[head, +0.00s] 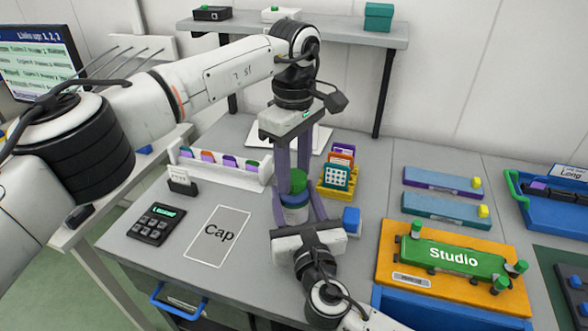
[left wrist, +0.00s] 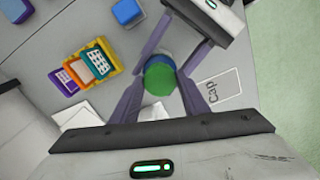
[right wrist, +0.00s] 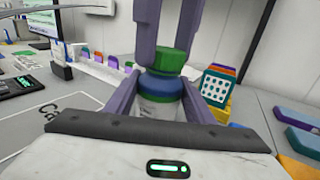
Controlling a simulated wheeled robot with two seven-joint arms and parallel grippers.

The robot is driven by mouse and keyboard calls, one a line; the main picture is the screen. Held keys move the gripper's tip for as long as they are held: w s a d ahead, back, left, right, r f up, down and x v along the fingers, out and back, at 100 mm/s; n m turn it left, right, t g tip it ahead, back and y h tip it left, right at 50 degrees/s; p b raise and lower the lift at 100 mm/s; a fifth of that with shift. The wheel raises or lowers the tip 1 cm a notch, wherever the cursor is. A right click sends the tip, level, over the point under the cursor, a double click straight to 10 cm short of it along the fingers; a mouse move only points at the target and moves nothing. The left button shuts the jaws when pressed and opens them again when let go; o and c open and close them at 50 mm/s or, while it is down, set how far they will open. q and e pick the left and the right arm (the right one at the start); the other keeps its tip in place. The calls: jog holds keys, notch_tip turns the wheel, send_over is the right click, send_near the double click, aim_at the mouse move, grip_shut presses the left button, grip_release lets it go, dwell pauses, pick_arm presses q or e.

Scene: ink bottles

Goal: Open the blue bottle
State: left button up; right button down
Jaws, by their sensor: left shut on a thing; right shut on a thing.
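The blue bottle (head: 296,213) stands upright on the grey table and has a pale label and a green cap (head: 295,180). My left gripper (head: 297,182) comes down from above, its two purple fingers shut on the cap. My right gripper (head: 297,208) reaches in from the front, its fingers shut around the bottle body. In the right wrist view the blue shoulder (right wrist: 162,84) shows between my right fingers, with the green cap (right wrist: 167,61) just above it. In the left wrist view the cap (left wrist: 158,80) hides most of the bottle. The cap sits on the bottle's top.
A sheet marked "Cap" (head: 217,237) lies left of the bottle, bare. A calculator-like device (head: 157,223) is beyond it. A small blue block (head: 351,220) is close on the right.

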pick_arm(q)
jog(key=n, duration=1)
jog(key=shift+n, duration=0.3)
jog(key=n, duration=0.8)
jog(key=shift+n, duration=0.3)
jog(key=n, duration=0.6)
jog(key=shift+r, duration=0.1)
jog(key=n, duration=0.8)
jog(key=shift+n, duration=0.4)
jog(key=n, duration=0.5)
jog(key=shift+n, duration=0.3)
